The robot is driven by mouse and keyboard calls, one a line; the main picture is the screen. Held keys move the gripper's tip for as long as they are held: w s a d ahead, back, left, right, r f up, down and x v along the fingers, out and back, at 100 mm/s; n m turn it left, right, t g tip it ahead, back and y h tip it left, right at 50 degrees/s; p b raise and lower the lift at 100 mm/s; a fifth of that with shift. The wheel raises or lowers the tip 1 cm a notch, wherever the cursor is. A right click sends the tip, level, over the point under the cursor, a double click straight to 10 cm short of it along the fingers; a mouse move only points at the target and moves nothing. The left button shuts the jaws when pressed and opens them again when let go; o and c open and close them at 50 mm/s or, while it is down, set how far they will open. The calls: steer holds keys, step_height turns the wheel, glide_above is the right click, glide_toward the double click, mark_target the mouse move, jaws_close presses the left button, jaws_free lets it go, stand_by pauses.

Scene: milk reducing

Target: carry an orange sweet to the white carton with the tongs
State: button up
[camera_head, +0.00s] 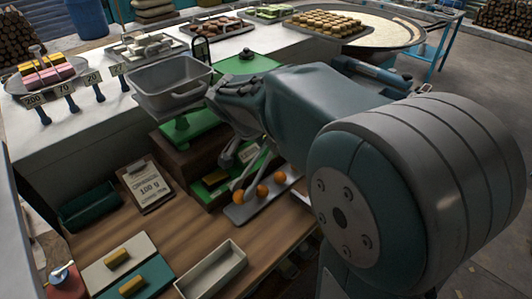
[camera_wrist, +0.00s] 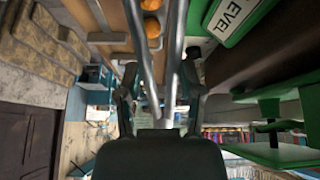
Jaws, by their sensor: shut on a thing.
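My gripper (camera_wrist: 158,95) is shut on the metal tongs (camera_wrist: 146,65), whose two long arms reach away from it in the wrist view. In the head view the tongs (camera_head: 239,178) point down at a small grey tray (camera_head: 240,215). I cannot tell whether the tips touch a sweet. The white carton (camera_head: 213,268), open and seemingly empty, stands on the wooden counter nearer the front.
A green scale (camera_head: 190,128) with a grey pan (camera_head: 170,83) stands behind the tray. A clipboard sign (camera_head: 146,186), a green bin (camera_head: 88,207) and two boards with yellow blocks (camera_head: 117,257) lie left on the counter. Trays of sweets line the white table behind.

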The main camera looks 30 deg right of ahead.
step_height(320, 180, up, 8)
stand_by(0.5)
